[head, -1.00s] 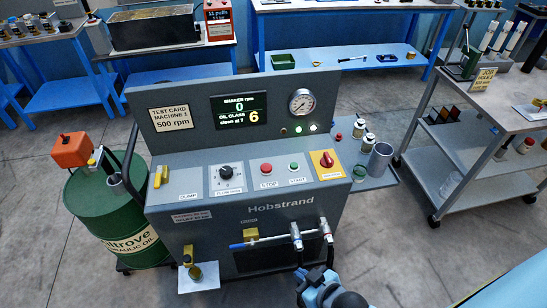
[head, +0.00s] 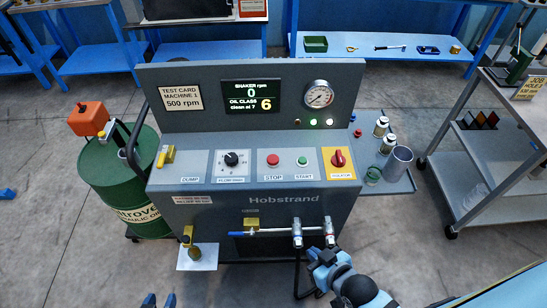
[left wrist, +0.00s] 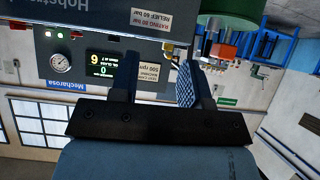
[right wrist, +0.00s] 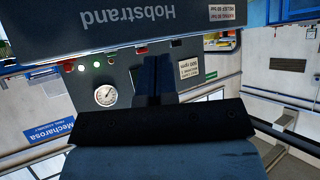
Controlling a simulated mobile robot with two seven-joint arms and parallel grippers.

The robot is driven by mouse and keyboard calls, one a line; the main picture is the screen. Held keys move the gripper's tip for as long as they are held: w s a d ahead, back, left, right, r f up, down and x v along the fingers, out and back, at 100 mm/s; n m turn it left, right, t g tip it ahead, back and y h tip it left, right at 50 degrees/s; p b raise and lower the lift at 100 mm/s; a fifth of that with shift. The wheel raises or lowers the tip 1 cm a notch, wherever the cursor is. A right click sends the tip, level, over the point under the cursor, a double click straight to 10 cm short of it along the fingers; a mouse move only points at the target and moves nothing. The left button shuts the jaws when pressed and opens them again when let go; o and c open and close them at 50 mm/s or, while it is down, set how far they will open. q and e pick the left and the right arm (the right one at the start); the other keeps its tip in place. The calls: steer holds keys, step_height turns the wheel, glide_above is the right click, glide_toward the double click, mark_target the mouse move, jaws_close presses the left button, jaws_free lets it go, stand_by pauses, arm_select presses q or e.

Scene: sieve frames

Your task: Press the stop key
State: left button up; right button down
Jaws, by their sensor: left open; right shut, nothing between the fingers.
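The stop key (head: 273,160) is a red round button above a STOP label on the sloping panel of the grey Hobstrand machine. The green START button (head: 302,161) is to its right. My left gripper (head: 159,300) shows at the bottom edge, well below and left of the key; its two fingers stand apart and empty in the left wrist view (left wrist: 157,75). My right arm is in front of the machine at lower right, below the key. In the right wrist view, my right gripper (right wrist: 157,75) has its fingers together, empty. Neither gripper touches the key.
A yellow panel with a red isolator knob (head: 338,158) is right of START; a black dial (head: 231,158) and a yellow dump lever (head: 166,156) are left. Pipe valves (head: 297,232) stick out in front. A green drum (head: 115,185) stands left, a trolley (head: 480,160) right.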

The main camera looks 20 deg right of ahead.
arm_select(q)
steer(key=shift+n, duration=0.3)
steer(key=r+p, duration=0.1)
steer(key=p, duration=0.1)
steer(key=r+p, duration=0.3)
steer(key=shift+s+a+r+p, duration=0.1)
steer(key=shift+s+a+p, duration=0.05)
steer(key=shift+a+p, duration=0.2)
arm_select(e)
steer(key=w+r+m+g, duration=0.1)
steer(key=w+r+m, duration=0.3)
steer(key=w+m, duration=0.4)
steer(key=w+r+m+g, duration=0.1)
steer(key=w+r+m, duration=0.3)
steer(key=w+m, duration=0.4)
steer(key=w+r+m, duration=0.4)
steer(key=w+m, duration=0.5)
steer(key=w, duration=0.9)
steer(key=shift+w+a+g+y, duration=0.15)
steer(key=shift+a+g+y, duration=0.1)
steer(key=shift+g+y, duration=0.15)
arm_select(q)
steer(key=shift+r, duration=0.1)
arm_select(e)
steer(key=shift+f, duration=0.15)
